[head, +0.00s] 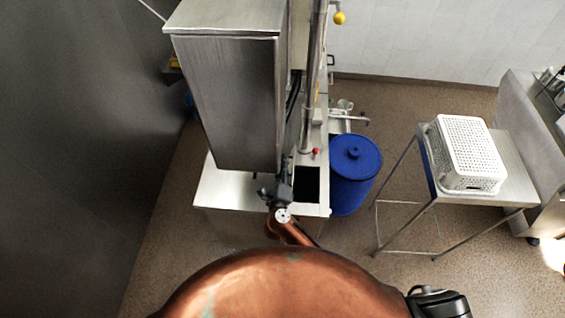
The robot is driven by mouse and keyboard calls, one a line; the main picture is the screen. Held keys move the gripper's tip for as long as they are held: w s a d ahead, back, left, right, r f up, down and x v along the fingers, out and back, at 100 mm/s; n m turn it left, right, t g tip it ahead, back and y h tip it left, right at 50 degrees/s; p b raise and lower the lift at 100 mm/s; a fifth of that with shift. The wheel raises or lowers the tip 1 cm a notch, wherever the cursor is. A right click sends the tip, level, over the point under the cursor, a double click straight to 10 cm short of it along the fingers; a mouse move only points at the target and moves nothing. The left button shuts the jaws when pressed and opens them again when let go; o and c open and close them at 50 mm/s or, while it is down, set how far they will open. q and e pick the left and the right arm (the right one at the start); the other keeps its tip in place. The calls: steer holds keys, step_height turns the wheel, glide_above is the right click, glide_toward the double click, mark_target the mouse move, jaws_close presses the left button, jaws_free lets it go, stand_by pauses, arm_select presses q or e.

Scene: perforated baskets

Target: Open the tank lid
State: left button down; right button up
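A tall, box-shaped steel housing (225,100) stands over a steel counter (228,190) left of centre. I cannot tell whether this housing is the tank lid. A blue round drum (352,190) with a blue lid (355,155) and centre knob stands right of the counter; its lid sits on top. My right gripper (270,187) is at the lower right corner of the housing, above the counter. It is small and dark here, so its finger opening and any contact with the housing are unclear. My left gripper does not show.
A dark rectangular opening (307,184) lies in the counter beside my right gripper. A vertical steel pipe (312,80) rises behind it. A white perforated basket (468,150) sits on a steel table (510,180) at the right. The floor between drum and table is clear.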

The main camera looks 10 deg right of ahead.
steer(key=shift+o, duration=0.4)
steer(key=shift+d, duration=0.15)
steer(key=s+a, duration=0.2)
steer(key=s, duration=0.9)
steer(key=shift+s+a, duration=0.25)
steer(key=shift+s, duration=0.1)
